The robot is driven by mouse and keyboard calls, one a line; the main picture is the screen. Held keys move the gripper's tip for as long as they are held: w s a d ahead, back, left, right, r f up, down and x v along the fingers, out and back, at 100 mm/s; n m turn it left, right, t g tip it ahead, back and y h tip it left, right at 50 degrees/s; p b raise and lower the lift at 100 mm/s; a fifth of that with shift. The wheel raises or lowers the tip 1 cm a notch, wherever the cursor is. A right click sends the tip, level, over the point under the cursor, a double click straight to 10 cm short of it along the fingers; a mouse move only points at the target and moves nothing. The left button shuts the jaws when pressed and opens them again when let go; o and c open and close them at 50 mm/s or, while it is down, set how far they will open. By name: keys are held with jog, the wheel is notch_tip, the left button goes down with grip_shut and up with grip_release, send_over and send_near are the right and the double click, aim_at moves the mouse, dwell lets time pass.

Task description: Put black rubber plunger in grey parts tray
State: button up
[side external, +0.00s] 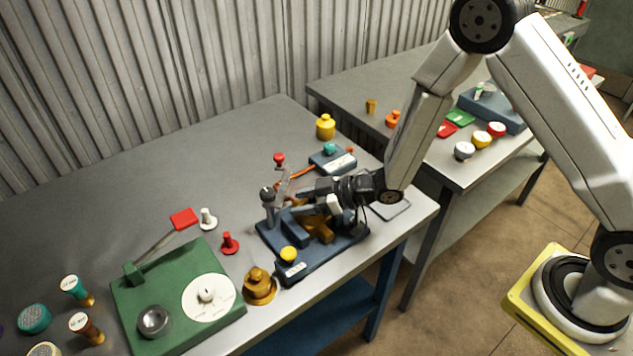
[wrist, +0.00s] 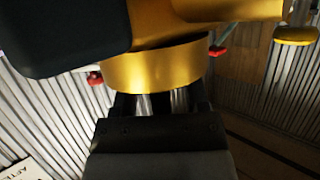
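My gripper (side external: 305,203) reaches in from the right over a dark blue fixture (side external: 292,261) on the near table. Its fingers are beside the fixture's brass body (side external: 319,231), and the arm partly covers it. In the wrist view a large brass cylinder (wrist: 155,70) fills the space just beyond my gripper (wrist: 162,104). Whether the fingers hold anything is unclear. A dark rounded shape (wrist: 60,35) fills the wrist view's upper left; I cannot tell what it is. I cannot clearly make out the black rubber plunger. A flat grey tray (side external: 391,208) lies right of the fixture, partly behind my wrist.
A green press stand (side external: 180,300) with a red-handled lever is at the left. A brass bell-shaped part (side external: 259,286), a red knob (side external: 229,243) and a white knob (side external: 208,219) stand nearby. A small blue box (side external: 333,160) is behind my gripper. The back left tabletop is clear.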

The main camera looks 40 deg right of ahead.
jog(key=shift+v, duration=3.95)
